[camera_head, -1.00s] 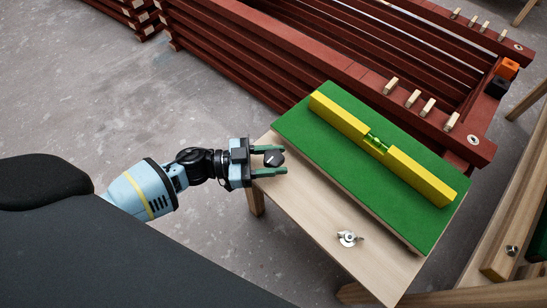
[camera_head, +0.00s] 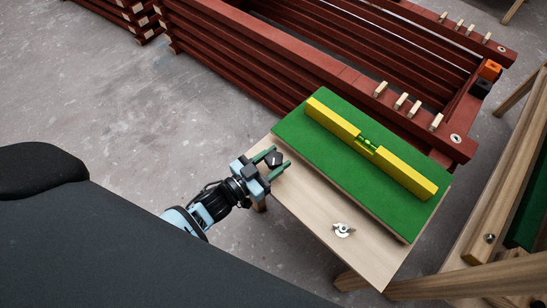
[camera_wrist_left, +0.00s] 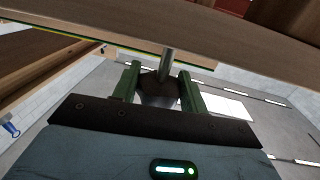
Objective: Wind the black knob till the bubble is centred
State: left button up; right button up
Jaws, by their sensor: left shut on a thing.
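The black knob (camera_head: 273,160) sits at the left corner of the pale wooden board (camera_head: 310,218). My left gripper (camera_head: 272,158) has its green fingers on either side of the knob and is shut on it. In the left wrist view the dark knob (camera_wrist_left: 160,88) is between the fingers, with a metal rod rising from it to the wood above. A yellow spirit level (camera_head: 404,173) lies on the green panel (camera_head: 325,160). Its green vial (camera_head: 368,141) is mid-length; the bubble is too small to place. My right gripper is out of view.
A silver wing nut (camera_head: 343,230) is on the board's near part. Stacked red-brown battens (camera_head: 250,60) with wooden pegs lie behind. Orange (camera_head: 490,69) and black blocks sit at the far right. Wooden trestle parts (camera_head: 490,215) stand right. Grey floor is clear at left.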

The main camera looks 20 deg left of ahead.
pick_arm(q)
jog(key=shift+n+y, duration=0.3)
jog(key=shift+y, duration=0.1)
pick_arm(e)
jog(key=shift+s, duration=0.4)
pick_arm(q)
jog(key=o, duration=1)
jog(key=shift+c, duration=0.2)
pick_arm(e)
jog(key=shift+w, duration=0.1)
pick_arm(q)
jog(key=shift+s, duration=0.2)
jog(key=p+v, duration=0.1)
jog(key=v, duration=0.6)
jog(key=shift+s+p, duration=0.2)
jog(key=shift+p, duration=0.2)
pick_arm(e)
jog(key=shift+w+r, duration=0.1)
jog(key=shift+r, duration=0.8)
